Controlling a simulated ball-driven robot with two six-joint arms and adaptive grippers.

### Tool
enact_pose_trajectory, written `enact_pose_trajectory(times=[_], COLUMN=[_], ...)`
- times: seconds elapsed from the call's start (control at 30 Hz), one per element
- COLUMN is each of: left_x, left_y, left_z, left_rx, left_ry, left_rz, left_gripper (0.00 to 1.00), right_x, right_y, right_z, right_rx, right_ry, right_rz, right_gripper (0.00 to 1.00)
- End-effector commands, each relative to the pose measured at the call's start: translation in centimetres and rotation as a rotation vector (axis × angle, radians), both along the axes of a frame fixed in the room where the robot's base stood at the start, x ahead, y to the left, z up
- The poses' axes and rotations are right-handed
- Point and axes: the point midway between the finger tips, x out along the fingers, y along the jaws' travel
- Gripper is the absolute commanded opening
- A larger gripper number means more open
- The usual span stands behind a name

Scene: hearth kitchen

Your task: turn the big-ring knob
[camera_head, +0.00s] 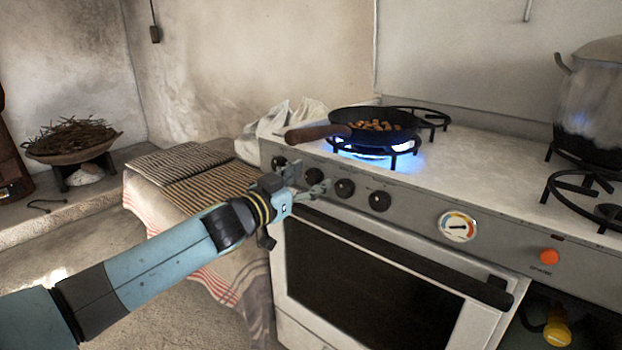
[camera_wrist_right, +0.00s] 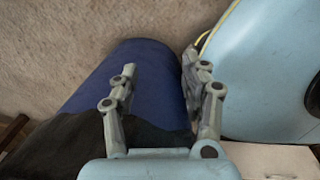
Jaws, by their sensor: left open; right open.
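A row of black knobs runs along the stove's front panel. They are a far-left knob (camera_head: 279,162), a second knob (camera_head: 314,176), a third knob (camera_head: 345,188) and a fourth knob (camera_head: 380,201). I cannot tell which one is the big-ring knob. My left gripper (camera_head: 311,180) is open in front of the second knob, partly overlapping the panel there. Whether its fingers touch a knob is unclear. My right gripper (camera_wrist_right: 159,66) is open and empty in the right wrist view, away from the stove.
A pan (camera_head: 375,124) of brown pieces sits over a lit blue flame, its wooden handle (camera_head: 318,132) jutting left above the knobs. The oven handle (camera_head: 400,250) lies below. A large pot (camera_head: 592,100) stands at right. A cloth-covered surface (camera_head: 170,185) adjoins the stove's left.

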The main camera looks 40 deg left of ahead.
Motion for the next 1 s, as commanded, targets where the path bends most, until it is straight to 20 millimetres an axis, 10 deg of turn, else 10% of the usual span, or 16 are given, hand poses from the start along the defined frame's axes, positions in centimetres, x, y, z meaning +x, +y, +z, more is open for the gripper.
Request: enact_pose_trajectory(times=[0.5,1.0], left_x=[0.0,0.0], left_y=[0.0,-0.1], left_z=[0.0,0.0], left_rx=[0.000,0.152], left_ry=[0.000,-0.012], left_rz=[0.000,0.000], left_gripper=[0.05,0.05], right_x=[0.1,0.1], right_y=[0.0,0.4], right_z=[0.0,0.0], right_rx=[0.000,0.004], right_ry=[-0.001,-0.002], right_rz=[0.000,-0.002], right_gripper=[0.46,0.46])
